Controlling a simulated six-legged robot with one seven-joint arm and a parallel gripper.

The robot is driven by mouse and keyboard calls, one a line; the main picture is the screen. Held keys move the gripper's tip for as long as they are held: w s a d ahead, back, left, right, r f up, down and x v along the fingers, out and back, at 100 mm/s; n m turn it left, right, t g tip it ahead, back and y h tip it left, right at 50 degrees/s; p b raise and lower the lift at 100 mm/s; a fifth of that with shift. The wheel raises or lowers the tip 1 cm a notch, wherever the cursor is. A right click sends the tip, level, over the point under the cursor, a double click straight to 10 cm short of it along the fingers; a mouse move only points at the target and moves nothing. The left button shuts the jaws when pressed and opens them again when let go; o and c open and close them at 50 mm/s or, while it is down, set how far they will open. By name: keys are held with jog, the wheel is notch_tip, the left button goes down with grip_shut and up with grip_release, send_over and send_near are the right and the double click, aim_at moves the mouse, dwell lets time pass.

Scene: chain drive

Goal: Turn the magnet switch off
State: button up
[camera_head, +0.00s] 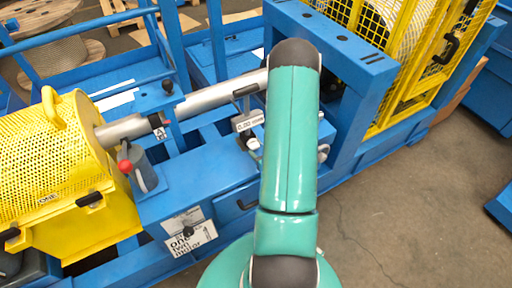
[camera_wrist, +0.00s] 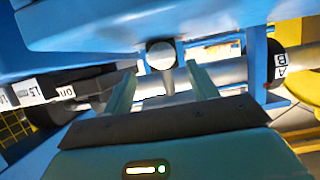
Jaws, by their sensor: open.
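My gripper (camera_wrist: 160,68) shows in the wrist view with its two fingers spread apart and nothing held. A short pin with a pale round end (camera_wrist: 160,52) stands between the fingertips or just beyond them, under a blue beam; I see no clear contact. I cannot tell whether this pin is the magnet switch. A dark block with white labels, one reading like "on" (camera_wrist: 66,91), lies left of the fingers. In the head view my green arm hides the gripper and whatever is directly below it. A small white label (camera_head: 248,121) with a reading in mm shows beside the arm.
A grey lever housing with a red ball (camera_head: 125,166) stands by the yellow mesh guard (camera_head: 50,150). A metal shaft (camera_head: 220,95) runs across the blue frame (camera_head: 195,185). A yellow cage (camera_head: 415,75) is at right. Floor (camera_head: 400,200) is clear.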

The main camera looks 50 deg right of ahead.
aim_at(255, 146)
jog(key=shift+x, duration=2)
jog(key=shift+a, duration=0.15)
jog(key=c, duration=1)
